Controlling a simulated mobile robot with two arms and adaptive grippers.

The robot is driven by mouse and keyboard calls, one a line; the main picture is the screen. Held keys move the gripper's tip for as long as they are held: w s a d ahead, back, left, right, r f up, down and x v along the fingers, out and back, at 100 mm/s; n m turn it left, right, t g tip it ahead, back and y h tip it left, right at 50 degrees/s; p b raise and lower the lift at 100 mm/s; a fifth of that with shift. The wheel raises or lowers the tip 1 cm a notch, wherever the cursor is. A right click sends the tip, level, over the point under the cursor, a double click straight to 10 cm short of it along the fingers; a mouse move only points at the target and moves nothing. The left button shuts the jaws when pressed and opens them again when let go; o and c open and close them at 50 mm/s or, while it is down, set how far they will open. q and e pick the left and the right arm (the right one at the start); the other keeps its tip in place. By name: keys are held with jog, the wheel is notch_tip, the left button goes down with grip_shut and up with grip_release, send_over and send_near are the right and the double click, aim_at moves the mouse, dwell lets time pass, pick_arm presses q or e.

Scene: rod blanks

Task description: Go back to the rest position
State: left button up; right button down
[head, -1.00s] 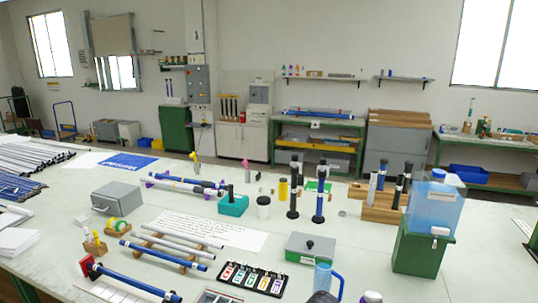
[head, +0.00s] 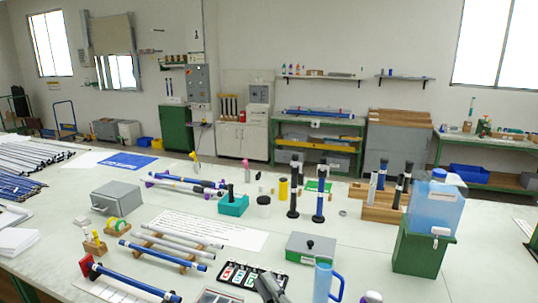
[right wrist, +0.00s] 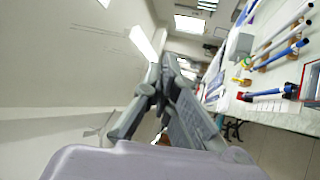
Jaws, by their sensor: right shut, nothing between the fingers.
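My right gripper (head: 262,277) shows at the bottom of the head view, in front of the black tray of coloured pieces (head: 238,275). It is shut and empty, its dark fingers together. In the right wrist view the closed fingers (right wrist: 168,65) point toward the far room, with the table and rods off to the right. My left gripper is not in view. Rod blanks, blue and grey (head: 165,254), lie on a wooden rack at the left front of the table.
A blue mug (head: 322,280) stands just right of the gripper, and a green-grey box (head: 311,247) lies behind it. A water dispenser (head: 434,208) on a green stand is at the right. Upright dark rods (head: 319,203) stand farther back. White tabletop is clear right of the box.

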jog(key=s+d+f+m+g+h, duration=0.2)
jog(key=d+f+m+h, duration=0.45)
jog(key=d+m, duration=0.2)
jog(key=s+d+f+m+g+h, duration=0.2)
jog(key=d+f+m+h, duration=0.4)
jog(key=d+f+m, duration=0.25)
jog(key=s+d+f+m+g, duration=0.2)
jog(key=s+f+g, duration=0.3)
jog(key=s, duration=0.6)
jog(key=s+d+f+m+g, duration=0.1)
jog(key=s+f+m+g, duration=0.1)
jog(key=s+f+g, duration=0.65)
jog(key=s+f+t+b, duration=0.1)
jog(key=s+f+b, duration=0.1)
jog(key=f, duration=1.2)
jog(key=s+f+t+b, duration=0.1)
jog(key=s+f+b, duration=0.1)
jog(key=f, duration=1.1)
jog(key=s+d+f+g+b, duration=0.1)
jog(key=s+d+f+b, duration=0.1)
jog(key=s+f, duration=1.4)
notch_tip(320, 180, down, 3)
jog(key=shift+d+r+g+y+b, duration=0.1)
jog(key=shift+d+g+y+b, duration=0.25)
jog(key=shift+d, duration=0.3)
